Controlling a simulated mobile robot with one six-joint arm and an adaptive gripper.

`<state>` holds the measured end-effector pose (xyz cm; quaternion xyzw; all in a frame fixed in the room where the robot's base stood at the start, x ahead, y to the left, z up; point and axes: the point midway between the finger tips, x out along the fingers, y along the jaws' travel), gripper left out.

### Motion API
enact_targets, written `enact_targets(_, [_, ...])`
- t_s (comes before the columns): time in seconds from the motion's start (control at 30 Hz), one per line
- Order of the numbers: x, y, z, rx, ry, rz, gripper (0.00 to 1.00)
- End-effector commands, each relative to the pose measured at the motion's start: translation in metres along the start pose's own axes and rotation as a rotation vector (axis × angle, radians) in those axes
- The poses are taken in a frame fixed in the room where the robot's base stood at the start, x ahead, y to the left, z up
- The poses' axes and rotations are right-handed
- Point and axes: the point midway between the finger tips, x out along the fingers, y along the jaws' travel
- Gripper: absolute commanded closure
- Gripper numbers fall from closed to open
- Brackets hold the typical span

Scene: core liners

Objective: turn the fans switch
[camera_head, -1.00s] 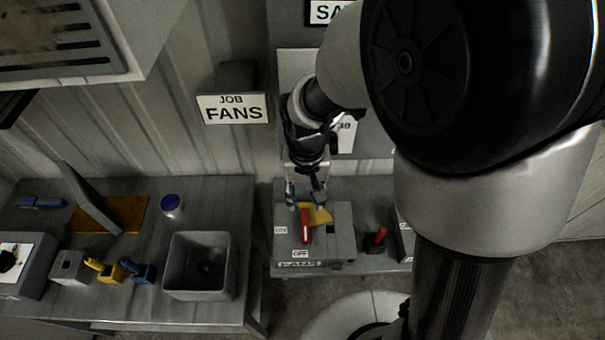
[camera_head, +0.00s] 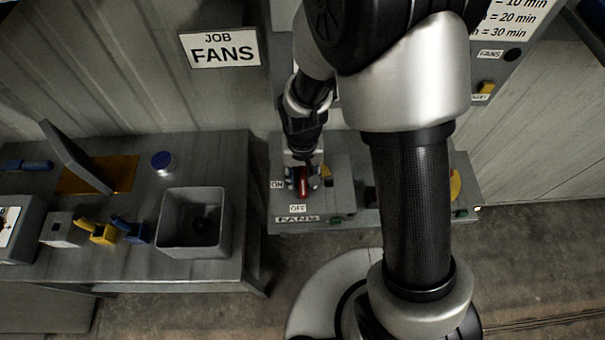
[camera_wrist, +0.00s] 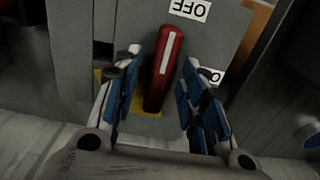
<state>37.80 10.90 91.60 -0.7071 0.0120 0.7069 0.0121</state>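The fans switch box (camera_head: 335,204) is grey and sits on the low bench, with ON, OFF and FANS labels. Its red lever (camera_head: 303,184) shows just below my gripper (camera_head: 303,178). In the wrist view the red lever (camera_wrist: 165,62), with a white stripe, points toward the OFF label (camera_wrist: 190,9). My gripper (camera_wrist: 155,85) is open, with one blue-padded finger on each side of the lever's lower part. A gap shows on both sides, wider on the right. A yellow plate (camera_wrist: 140,108) lies beneath the lever. The ON label is partly hidden by a finger.
A JOB FANS sign (camera_head: 220,48) hangs on the wall. A grey open bin (camera_head: 196,235) and several small items are on the left table (camera_head: 170,282). A second switch with a yellow plate (camera_head: 455,186) stands to the right, partly hidden by my arm.

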Motion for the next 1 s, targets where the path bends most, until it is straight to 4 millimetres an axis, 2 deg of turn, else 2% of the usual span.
enact_targets(0.07, [-0.0003, 0.0, 0.0, 0.0, 0.0, 0.0, 0.62])
enact_targets(0.63, [-0.0005, 0.0, 0.0, 0.0, 0.0, 0.0, 0.99])
enact_targets(1.0, [-0.0005, 0.0, 0.0, 0.0, 0.0, 0.0, 1.0])
